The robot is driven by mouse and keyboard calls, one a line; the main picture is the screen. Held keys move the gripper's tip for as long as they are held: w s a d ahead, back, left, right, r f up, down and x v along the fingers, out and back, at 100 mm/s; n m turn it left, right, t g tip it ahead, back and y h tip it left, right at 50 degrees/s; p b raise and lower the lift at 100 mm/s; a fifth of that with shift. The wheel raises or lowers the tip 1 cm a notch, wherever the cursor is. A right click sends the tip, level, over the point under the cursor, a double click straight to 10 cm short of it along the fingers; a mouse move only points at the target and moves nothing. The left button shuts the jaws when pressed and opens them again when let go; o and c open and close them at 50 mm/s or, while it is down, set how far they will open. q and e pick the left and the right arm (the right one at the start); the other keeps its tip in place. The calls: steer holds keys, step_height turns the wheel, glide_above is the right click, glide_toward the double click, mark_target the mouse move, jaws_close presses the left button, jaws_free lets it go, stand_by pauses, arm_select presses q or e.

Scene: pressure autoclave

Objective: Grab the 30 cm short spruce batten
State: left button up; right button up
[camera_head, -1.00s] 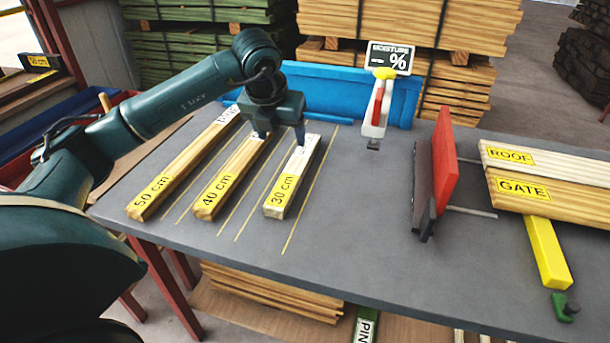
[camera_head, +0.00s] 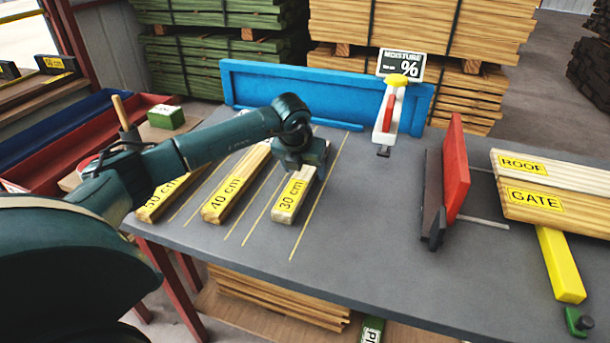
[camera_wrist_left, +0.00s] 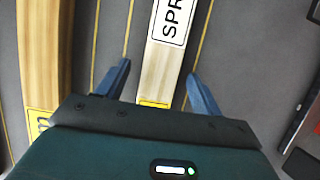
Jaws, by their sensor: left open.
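The 30 cm batten (camera_head: 292,196) lies on the grey table, rightmost of three labelled battens, with a yellow "30 cm" label at its near end. It also shows in the left wrist view (camera_wrist_left: 163,73), with a white label whose visible letters read "SPR". My left gripper (camera_wrist_left: 158,84) is open, with one blue finger on each side of this batten. In the head view my left gripper (camera_head: 300,165) is over the batten's far part, which it hides along with its own fingertips. My right gripper is not in view.
The 40 cm batten (camera_head: 232,188) and 50 cm batten (camera_head: 165,198) lie to the left. A moisture meter (camera_head: 388,115) stands behind to the right. A red-faced stop (camera_head: 453,168) and ROOF and GATE boards (camera_head: 535,205) are further right. Bare tabletop (camera_head: 360,210) lies between.

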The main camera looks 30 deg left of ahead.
arm_select(q)
steer(key=shift+w+f, duration=0.1)
steer(key=shift+f, duration=0.25)
steer(key=shift+c, duration=0.3)
steer(key=shift+r, duration=0.1)
steer(key=c, duration=1.1)
